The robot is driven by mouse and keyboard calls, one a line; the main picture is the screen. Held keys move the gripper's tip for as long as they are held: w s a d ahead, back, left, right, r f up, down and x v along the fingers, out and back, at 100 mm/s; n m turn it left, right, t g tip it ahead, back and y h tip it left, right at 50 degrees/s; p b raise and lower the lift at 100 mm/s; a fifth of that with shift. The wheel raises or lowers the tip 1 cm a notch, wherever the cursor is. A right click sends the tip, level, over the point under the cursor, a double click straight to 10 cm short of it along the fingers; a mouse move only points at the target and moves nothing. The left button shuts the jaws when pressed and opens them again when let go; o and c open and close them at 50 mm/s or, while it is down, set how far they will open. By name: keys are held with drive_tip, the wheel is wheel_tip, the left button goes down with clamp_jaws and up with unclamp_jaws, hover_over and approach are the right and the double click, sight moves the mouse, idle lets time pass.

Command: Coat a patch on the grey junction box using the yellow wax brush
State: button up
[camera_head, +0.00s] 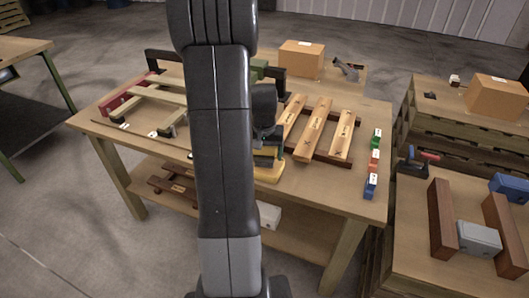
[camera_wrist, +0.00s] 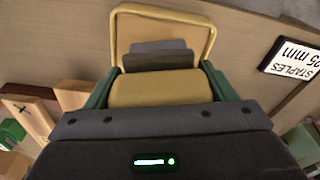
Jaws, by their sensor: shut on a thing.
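My gripper (camera_wrist: 160,84) has its two green fingers shut on a dull yellow block (camera_wrist: 160,91), which looks like the body of the wax brush. Dark grey slabs (camera_wrist: 158,52) show just beyond it, inside a yellow-rimmed shape (camera_wrist: 211,32); I cannot tell whether that is a holder. In the head view my arm hides most of the gripper, and a yellow piece (camera_head: 270,174) shows low beside it at the table's front. A grey box (camera_head: 480,238), apparently the junction box, sits between two upright brown boards on the right-hand surface.
Wooden slats (camera_head: 314,130) lie on the worktable right of my arm. Small green, red and blue blocks (camera_head: 374,160) line its right edge. A red clamp-like frame (camera_head: 128,97) lies left. A STAPLES label (camera_wrist: 291,57) shows nearby.

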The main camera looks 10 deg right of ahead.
drive_tip(key=shift+f+b, duration=0.45)
drive_tip(key=shift+f, duration=0.1)
idle(1.3)
drive_tip(key=shift+r, duration=0.1)
drive_tip(key=shift+r+p, duration=2.55)
drive_tip(key=shift+r, duration=0.9)
